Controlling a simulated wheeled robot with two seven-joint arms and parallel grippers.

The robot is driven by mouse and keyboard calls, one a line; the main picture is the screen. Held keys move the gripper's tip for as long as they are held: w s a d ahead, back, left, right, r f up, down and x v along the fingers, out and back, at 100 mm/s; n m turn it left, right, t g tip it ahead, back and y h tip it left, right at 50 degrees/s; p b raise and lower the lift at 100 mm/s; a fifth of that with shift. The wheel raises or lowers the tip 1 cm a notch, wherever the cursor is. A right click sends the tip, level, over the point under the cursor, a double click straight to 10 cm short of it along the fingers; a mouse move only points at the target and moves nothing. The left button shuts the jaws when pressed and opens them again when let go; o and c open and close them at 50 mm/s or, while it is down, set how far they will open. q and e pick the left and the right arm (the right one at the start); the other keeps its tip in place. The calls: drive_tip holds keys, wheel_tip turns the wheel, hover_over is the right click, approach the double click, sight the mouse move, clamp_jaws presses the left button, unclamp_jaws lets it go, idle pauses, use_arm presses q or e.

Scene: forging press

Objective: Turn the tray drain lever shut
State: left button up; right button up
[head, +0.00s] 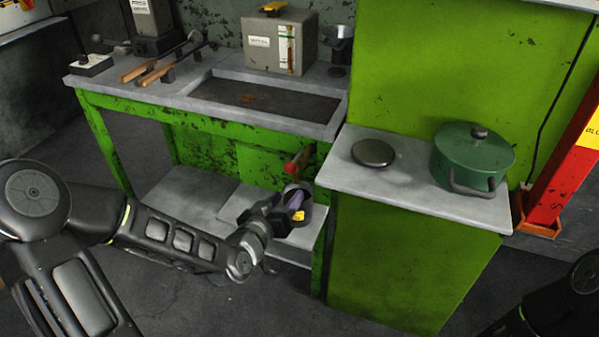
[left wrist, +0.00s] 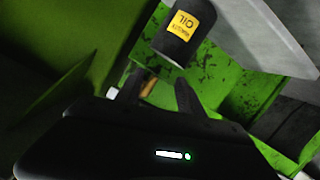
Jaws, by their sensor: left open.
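The drain lever, with a red handle (head: 298,162), sticks out under the right end of the sunken tray (head: 262,103) in the head view. My left gripper (head: 292,203) is just below it, beside the right bench leg. In the left wrist view its two dark fingers (left wrist: 158,90) stand apart. A small orange-brown piece (left wrist: 149,86) shows between them; I cannot tell if it is the lever. I see no grip on the lever. Only part of my right arm shows at the lower right; its gripper is out of the frame.
A dark can with a yellow OIL label (left wrist: 184,32) is close to the left gripper. The grey lower shelf (head: 190,195) lies behind it. A green cabinet (head: 400,265) bearing a green pot (head: 470,158) and a dark disc (head: 374,152) stands to the right.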

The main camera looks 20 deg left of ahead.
sight(299, 153)
use_arm(q)
drive_tip(key=r+t, duration=0.1)
drive_tip(key=r, duration=0.1)
drive_tip(key=r+t, duration=0.1)
drive_tip(key=r, duration=0.2)
drive_tip(key=w+r+m, duration=0.1)
drive_tip(key=r, duration=0.1)
drive_tip(key=shift+d+r+t, duration=0.15)
drive_tip(key=shift+t, duration=0.25)
drive_tip(key=shift+w+d, duration=0.1)
drive_tip(key=shift+w, duration=3.8)
drive_tip(key=shift+c, duration=0.4)
clamp_jaws()
